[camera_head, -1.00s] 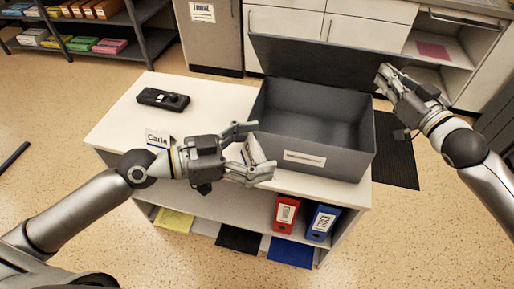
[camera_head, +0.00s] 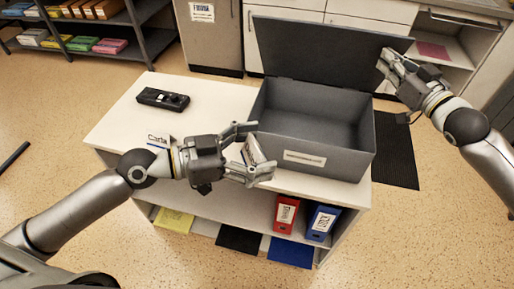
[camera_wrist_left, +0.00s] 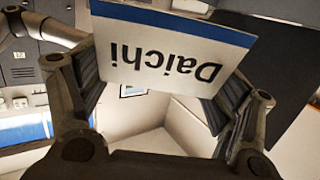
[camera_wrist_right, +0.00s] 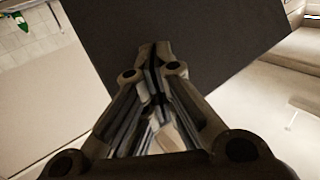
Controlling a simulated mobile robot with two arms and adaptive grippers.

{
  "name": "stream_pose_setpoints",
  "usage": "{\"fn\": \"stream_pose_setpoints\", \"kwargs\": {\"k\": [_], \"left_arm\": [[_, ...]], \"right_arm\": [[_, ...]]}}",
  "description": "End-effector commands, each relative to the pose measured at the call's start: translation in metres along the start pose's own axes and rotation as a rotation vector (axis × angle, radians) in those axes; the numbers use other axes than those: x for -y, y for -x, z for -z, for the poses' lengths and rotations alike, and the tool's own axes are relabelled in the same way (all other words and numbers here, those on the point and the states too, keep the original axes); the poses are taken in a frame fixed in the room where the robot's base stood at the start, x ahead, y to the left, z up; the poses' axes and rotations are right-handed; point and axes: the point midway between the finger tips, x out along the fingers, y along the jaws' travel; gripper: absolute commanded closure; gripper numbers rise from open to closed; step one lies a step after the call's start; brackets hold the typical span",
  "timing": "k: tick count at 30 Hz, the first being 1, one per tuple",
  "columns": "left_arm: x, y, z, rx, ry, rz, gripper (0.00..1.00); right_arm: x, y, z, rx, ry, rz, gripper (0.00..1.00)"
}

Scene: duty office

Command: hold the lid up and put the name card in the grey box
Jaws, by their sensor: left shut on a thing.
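The grey box (camera_head: 308,157) stands on the white cabinet top with its dark lid (camera_head: 325,55) raised at the back. My right gripper (camera_head: 384,62) is at the lid's right edge. In the right wrist view its fingers (camera_wrist_right: 154,55) are together against the dark lid, with nothing visible between them. My left gripper (camera_head: 262,150) is shut on a white name card (camera_head: 253,151) beside the box's left wall, outside the box. In the left wrist view this card (camera_wrist_left: 165,52) has a blue band and reads "Daichi" upside down. The visible inside of the box is empty.
Another name card (camera_head: 158,141) stands on the cabinet top (camera_head: 125,115), partly hidden behind my left gripper. A black device (camera_head: 163,98) lies at the back left. Red (camera_head: 285,215) and blue (camera_head: 322,222) binders stand on the shelf below.

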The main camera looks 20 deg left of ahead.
Motion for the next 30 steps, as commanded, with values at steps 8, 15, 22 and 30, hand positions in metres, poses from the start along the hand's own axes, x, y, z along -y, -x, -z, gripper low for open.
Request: {"fn": "stream_pose_setpoints", "kwargs": {"k": [8,15,22,30], "left_arm": [[0.000,0.000,0.000,0.000,0.000,0.000,0.28],[0.000,0.000,0.000,0.000,0.000,0.000,0.28],[0.000,0.000,0.000,0.000,0.000,0.000,0.28],[0.000,0.000,0.000,0.000,0.000,0.000,0.28]], "right_arm": [[-0.001,-0.001,0.001,-0.001,-0.001,0.000,1.00],[-0.005,-0.008,0.005,-0.002,0.000,0.000,1.00],[-0.013,-0.021,0.011,-0.001,-0.001,0.000,1.00],[-0.021,-0.031,0.016,0.000,0.000,0.000,1.00]]}}
